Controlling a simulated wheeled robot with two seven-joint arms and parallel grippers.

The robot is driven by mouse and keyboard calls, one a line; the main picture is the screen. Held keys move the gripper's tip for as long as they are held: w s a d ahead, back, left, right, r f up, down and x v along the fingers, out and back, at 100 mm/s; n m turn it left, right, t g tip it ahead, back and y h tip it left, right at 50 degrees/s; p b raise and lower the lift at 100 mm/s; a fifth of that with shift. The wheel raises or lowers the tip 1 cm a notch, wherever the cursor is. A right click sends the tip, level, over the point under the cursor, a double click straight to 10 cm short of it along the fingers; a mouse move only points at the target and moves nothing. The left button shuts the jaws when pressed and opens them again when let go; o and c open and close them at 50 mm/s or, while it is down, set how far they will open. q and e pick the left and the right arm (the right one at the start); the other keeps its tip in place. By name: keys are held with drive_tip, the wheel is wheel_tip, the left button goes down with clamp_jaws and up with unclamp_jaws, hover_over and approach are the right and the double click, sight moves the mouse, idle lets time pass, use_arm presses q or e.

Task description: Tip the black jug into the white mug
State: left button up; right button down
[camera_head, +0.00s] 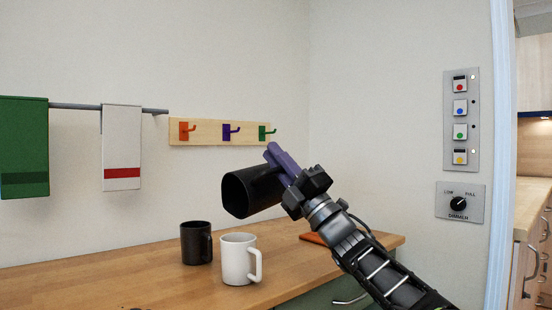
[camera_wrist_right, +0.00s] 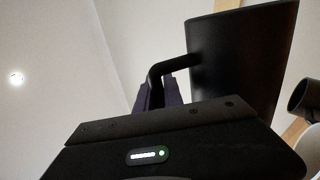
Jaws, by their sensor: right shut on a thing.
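The black jug (camera_head: 252,190) is held in the air, tipped on its side with its mouth toward the left. My right gripper (camera_head: 282,160), with purple fingers, is shut on its handle; the right wrist view shows the handle (camera_wrist_right: 163,67) between the fingers (camera_wrist_right: 160,94). The white mug (camera_head: 237,262) stands upright on the wooden counter, below the jug and apart from it. The inside of the mug is mostly hidden, and no stream shows from the jug. My left gripper is not in view.
A black mug (camera_head: 195,244) stands just left of the white mug on the counter (camera_head: 110,283). An orange-brown flat thing (camera_head: 312,238) lies behind my right arm. Hooks (camera_head: 231,131) and towels (camera_head: 122,145) hang on the wall. The counter's left part is clear.

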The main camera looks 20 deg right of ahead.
drive_tip(key=shift+s+a+r+n+g+y, duration=0.1)
drive_tip(key=shift+a+r+n+g+y, duration=0.05)
drive_tip(key=shift+n+g+y, duration=0.2)
drive_tip(key=shift+s+a+r+n+g+y, duration=0.1)
drive_tip(key=shift+a+n+g+y, duration=0.25)
drive_tip(key=shift+n+y, duration=0.25)
drive_tip(key=shift+s+a+r+n+g+y, duration=0.1)
drive_tip(key=shift+a+n+g+y, duration=0.15)
drive_tip(key=shift+n+y, duration=0.3)
drive_tip(key=shift+s+a+r+n+g+y+p, duration=0.1)
drive_tip(key=shift+s+a+n+g+y+p, duration=0.2)
drive_tip(key=shift+n+g, duration=0.4)
drive_tip(key=shift+a+n+g+y, duration=0.4)
drive_tip(key=shift+n+y, duration=0.1)
drive_tip(key=shift+n, duration=0.4)
drive_tip(key=shift+s+a+n, duration=0.1)
drive_tip(key=shift+n, duration=0.2)
idle(1.3)
drive_tip(key=d+m+t, duration=0.1)
drive_tip(key=d+m+t+h+b, duration=0.1)
drive_tip(key=m, duration=0.1)
drive_tip(key=shift+w+m+t, duration=0.3)
drive_tip(key=shift+w+t, duration=0.05)
